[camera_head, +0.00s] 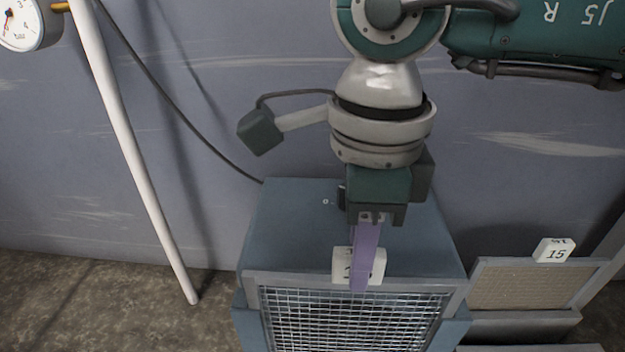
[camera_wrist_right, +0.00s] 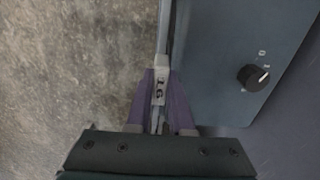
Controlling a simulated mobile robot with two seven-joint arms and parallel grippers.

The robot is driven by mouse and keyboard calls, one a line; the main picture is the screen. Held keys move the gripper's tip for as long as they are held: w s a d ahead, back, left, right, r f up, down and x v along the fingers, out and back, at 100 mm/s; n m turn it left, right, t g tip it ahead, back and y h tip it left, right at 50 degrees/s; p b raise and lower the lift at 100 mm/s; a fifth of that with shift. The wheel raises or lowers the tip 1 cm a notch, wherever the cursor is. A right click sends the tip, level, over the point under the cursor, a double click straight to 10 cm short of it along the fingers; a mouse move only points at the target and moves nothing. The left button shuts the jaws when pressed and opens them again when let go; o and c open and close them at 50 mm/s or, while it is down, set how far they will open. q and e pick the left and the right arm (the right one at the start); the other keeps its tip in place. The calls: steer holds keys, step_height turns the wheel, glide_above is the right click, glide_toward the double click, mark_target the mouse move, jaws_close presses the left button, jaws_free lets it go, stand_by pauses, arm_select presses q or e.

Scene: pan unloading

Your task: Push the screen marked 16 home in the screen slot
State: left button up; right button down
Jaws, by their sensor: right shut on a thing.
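The screen marked 16 (camera_head: 350,322) is a wire mesh in a grey frame, upright at the front of a blue-grey housing (camera_head: 300,222). Its white tag (camera_head: 343,267) is partly covered by a purple finger in the head view; the wrist view shows the number on the tag (camera_wrist_right: 159,84). My right gripper (camera_head: 362,285) points down and is shut on the tag at the middle of the screen's top edge. The screen's lower part is out of view, and how deep it sits in the slot cannot be told. My left gripper is not in view.
A second screen (camera_head: 525,286) with a tag reading 15 (camera_head: 555,251) stands in a holder at the right. A black knob (camera_wrist_right: 253,77) is on the housing top. A white pipe (camera_head: 135,150) leans at the left, with a gauge (camera_head: 25,22) above.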

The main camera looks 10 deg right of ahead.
mark_target(355, 294)
steer(key=shift+f+b, duration=2.35)
steer(key=shift+f, duration=0.6)
stand_by(1.2)
steer(key=c, duration=1)
jaws_free()
steer(key=shift+o, duration=1.4)
steer(key=shift+s, duration=0.25)
steer(key=shift+w, duration=0.1)
